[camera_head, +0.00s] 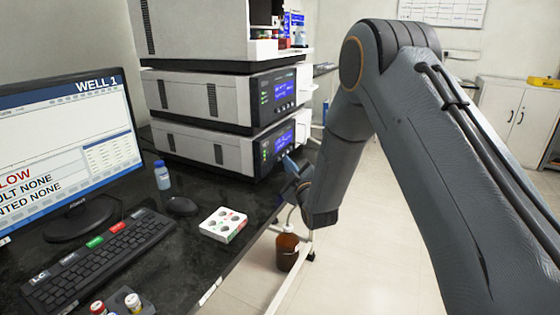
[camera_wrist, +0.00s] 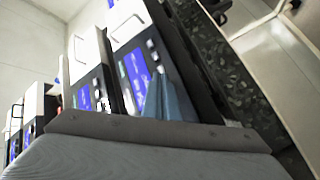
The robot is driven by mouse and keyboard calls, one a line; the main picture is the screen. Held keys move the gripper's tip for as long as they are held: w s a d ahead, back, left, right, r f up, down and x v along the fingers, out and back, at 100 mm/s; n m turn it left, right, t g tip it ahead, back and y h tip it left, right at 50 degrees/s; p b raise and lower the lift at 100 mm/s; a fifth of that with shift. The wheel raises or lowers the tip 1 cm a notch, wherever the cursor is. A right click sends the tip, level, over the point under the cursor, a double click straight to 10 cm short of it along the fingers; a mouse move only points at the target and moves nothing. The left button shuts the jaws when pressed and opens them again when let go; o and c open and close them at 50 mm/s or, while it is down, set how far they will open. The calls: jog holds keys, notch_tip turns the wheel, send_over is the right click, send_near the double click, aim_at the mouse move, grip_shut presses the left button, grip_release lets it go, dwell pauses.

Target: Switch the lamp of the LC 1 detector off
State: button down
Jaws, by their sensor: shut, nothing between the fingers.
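A stack of pale instrument modules stands on the black bench in the head view. The lowest module (camera_head: 205,147) has a dark front panel with a lit blue screen (camera_head: 283,140). The module above it (camera_head: 205,97) has a similar panel and screen (camera_head: 283,91). I cannot read which one is the LC 1 detector. My gripper (camera_head: 288,162) is shut and empty, close in front of the lowest module's panel. In the wrist view its blue fingers (camera_wrist: 167,100) point at the keys beside a blue screen (camera_wrist: 137,72); I cannot tell whether they touch. They hide part of that panel.
A monitor (camera_head: 62,150) shows "WELL 1" on the left, with a keyboard (camera_head: 97,262) before it. A brown bottle (camera_head: 287,252) stands below the bench edge.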

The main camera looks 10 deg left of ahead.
jog(key=shift+w+a+r, duration=0.15)
jog(key=shift+a+r, duration=0.3)
jog(key=shift+a, duration=0.3)
dwell(1.0)
jog(key=shift+f, duration=0.1)
jog(key=shift+s+f, duration=0.2)
jog(key=shift+f, duration=0.05)
dwell(0.3)
jog(key=shift+d, duration=0.15)
jog(key=shift+s+d+f, duration=0.35)
jog(key=shift+s+d, duration=0.05)
jog(key=shift+d, duration=0.1)
jog(key=shift+s+d, duration=0.2)
jog(key=shift+d, duration=0.15)
jog(key=d, duration=0.3)
jog(key=shift+s+d+r+p, duration=0.15)
jog(key=shift+s+p, duration=0.05)
jog(key=shift+p, duration=0.2)
